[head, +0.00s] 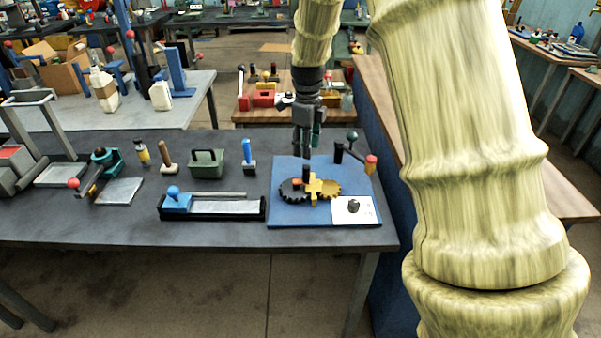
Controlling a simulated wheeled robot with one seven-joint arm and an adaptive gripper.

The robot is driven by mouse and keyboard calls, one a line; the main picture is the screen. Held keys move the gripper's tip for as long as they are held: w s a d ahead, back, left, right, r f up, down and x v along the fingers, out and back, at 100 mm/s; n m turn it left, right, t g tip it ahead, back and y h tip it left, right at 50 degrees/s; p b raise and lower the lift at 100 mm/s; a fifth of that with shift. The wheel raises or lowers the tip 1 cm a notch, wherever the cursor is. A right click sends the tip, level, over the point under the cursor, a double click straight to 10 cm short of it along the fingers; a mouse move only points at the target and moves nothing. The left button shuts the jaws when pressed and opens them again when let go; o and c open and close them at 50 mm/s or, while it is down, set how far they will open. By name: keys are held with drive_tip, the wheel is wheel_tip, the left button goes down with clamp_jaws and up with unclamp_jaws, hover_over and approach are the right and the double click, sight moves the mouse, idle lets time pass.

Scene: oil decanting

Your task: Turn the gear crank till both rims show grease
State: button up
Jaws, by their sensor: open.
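The gear unit sits on a blue board (290,222) at the right end of the dark table. It has a dark gear (291,190) and a yellow gear (328,187) side by side, with a yellow bracket (313,193) between them. The crank (357,158) stands at the board's back right, with a red knob (371,160) at its arm's end and a dark green ball (352,136) nearby. Grease on the rims is too small to tell. My gripper (308,153) points down above the board's back edge, open and empty, left of the crank and apart from it.
A white plate with a dark knob (354,207) is at the board's front right. Left of the board are a black tray with a blue block (177,200), a blue-handled tool (248,157) and a green box (207,163). A blue partition (377,130) borders the right.

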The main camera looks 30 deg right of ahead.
sight(307, 167)
drive_tip(key=shift+s+f, duration=0.1)
drive_tip(key=shift+s, duration=0.1)
wheel_tip(307, 167, down, 10)
drive_tip(key=p, duration=0.2)
drive_tip(key=shift+p, duration=0.3)
clamp_jaws()
